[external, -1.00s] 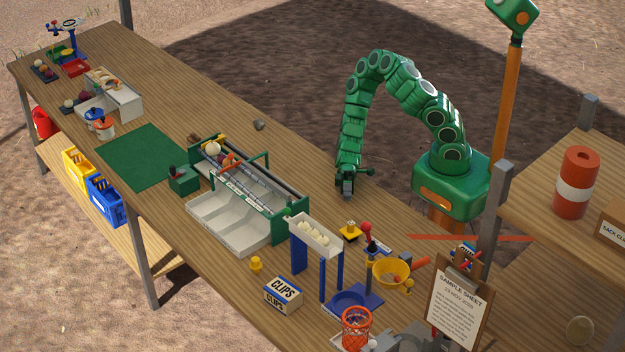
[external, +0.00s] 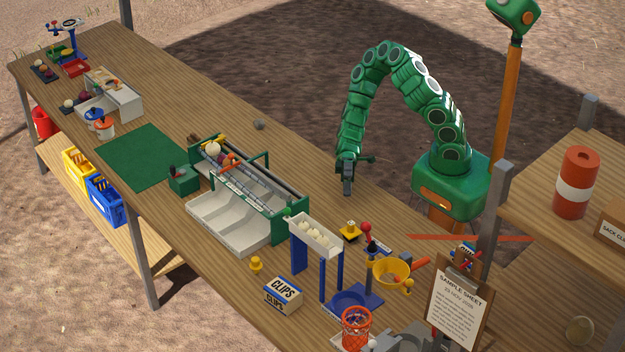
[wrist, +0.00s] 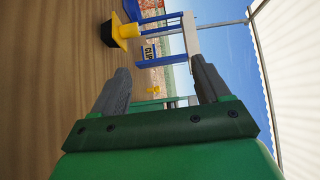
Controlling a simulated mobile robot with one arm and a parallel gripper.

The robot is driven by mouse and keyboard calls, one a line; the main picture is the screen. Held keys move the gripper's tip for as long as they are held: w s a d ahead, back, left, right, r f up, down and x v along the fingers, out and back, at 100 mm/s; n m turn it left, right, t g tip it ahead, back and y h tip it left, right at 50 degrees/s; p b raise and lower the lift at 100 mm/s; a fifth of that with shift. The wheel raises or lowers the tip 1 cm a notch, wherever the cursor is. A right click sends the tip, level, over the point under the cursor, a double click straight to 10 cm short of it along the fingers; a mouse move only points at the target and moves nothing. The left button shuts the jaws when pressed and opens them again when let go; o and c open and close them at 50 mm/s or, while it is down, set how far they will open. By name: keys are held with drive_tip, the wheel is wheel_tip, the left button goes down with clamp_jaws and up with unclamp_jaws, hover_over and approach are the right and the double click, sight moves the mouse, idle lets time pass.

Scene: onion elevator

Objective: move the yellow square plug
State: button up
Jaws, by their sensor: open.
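A yellow plug with a square flange and a knob (external: 349,231) stands on the bench, right of the white trough. It also shows at the top of the wrist view (wrist: 126,31), with a black part on its far side from the knob. A second, smaller yellow plug (external: 256,264) stands near the CLIPS box; its shape is too small to be sure of. My gripper (external: 347,188) is above the bench, behind the square plug and apart from it. In the wrist view its two grey fingers (wrist: 160,72) are spread, with nothing between them.
The green-framed sorter (external: 275,215) stands left of my gripper. The white trough (external: 316,234) on blue legs, a yellow funnel (external: 388,273) and the CLIPS box (external: 283,294) crowd the near side. The bench behind the sorter is mostly clear.

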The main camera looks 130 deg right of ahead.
wheel_tip(320, 180, up, 6)
drive_tip(key=s+a+f+n+g+y, duration=0.1)
drive_tip(key=a+f+n+g, duration=0.2)
drive_tip(key=a+n+g, duration=0.8)
drive_tip(key=r+n+g+h, duration=0.2)
drive_tip(key=n+h, duration=1.1)
drive_tip(key=n, duration=1.9)
hover_over(351, 222)
drive_tip(key=shift+s, duration=0.4)
drive_tip(key=shift+w+a+r+n+h, duration=0.1)
drive_tip(key=shift+w+r+n+h, duration=0.2)
drive_tip(key=shift+w+r+h, duration=0.15)
drive_tip(key=shift+f, duration=2.55)
